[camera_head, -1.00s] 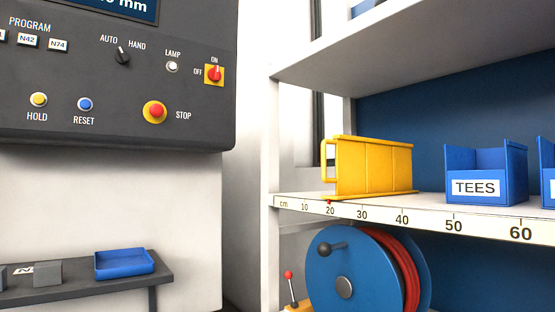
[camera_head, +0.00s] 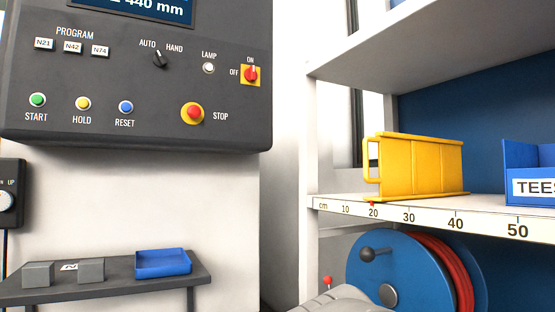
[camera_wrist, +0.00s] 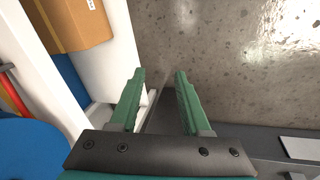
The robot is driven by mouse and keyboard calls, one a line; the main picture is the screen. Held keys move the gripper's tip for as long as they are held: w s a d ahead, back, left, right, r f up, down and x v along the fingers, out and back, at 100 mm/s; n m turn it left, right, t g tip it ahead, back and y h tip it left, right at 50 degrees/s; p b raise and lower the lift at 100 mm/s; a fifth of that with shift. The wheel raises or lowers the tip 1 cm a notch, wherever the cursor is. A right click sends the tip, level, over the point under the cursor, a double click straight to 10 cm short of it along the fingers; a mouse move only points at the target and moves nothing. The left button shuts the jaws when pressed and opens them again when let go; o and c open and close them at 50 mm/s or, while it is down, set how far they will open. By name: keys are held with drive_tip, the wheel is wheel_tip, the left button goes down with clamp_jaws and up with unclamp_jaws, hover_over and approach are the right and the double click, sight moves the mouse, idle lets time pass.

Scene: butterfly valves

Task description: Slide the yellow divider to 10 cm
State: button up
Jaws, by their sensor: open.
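The yellow divider (camera_head: 420,166) stands upright on the white shelf (camera_head: 485,206) in the head view. Its handle is on its left side. A small red pointer (camera_head: 372,204) below it sits at the 20 mark of the cm scale (camera_head: 409,217) on the shelf's front edge. In the wrist view my gripper (camera_wrist: 158,80) is open and empty, its green fingers apart over the floor beside the shelving. It is not touching the divider. The divider does not show in the wrist view.
A blue bin labelled TEES (camera_head: 535,172) stands right of the divider. A blue hose reel (camera_head: 375,262) is below the shelf. The dark control panel (camera_head: 140,105) and a bench with a blue tray (camera_head: 163,263) are on the left. A cardboard box (camera_wrist: 75,25) shows in the wrist view.

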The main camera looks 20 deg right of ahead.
drive_tip(key=w+d+r+m+t+h, duration=0.25)
drive_tip(key=w+d+r, duration=0.45)
drive_tip(key=w+r, duration=0.55)
drive_tip(key=m+t+h+b, duration=0.2)
drive_tip(key=m+h+b, duration=0.1)
drive_tip(key=m+h, duration=0.85)
approach(364, 156)
drive_tip(key=d, duration=0.3)
drive_tip(key=shift+n, duration=0.4)
drive_tip(key=shift+w+p+x, duration=0.2)
drive_tip(key=shift+p+x, duration=0.25)
drive_tip(key=shift+x, duration=1.5)
drive_tip(key=shift+w+p+x, duration=0.2)
drive_tip(key=shift+p+x, duration=0.2)
drive_tip(key=shift+x, duration=1.6)
drive_tip(key=shift+a, duration=0.15)
drive_tip(key=shift+c, duration=0.2)
clamp_jaws()
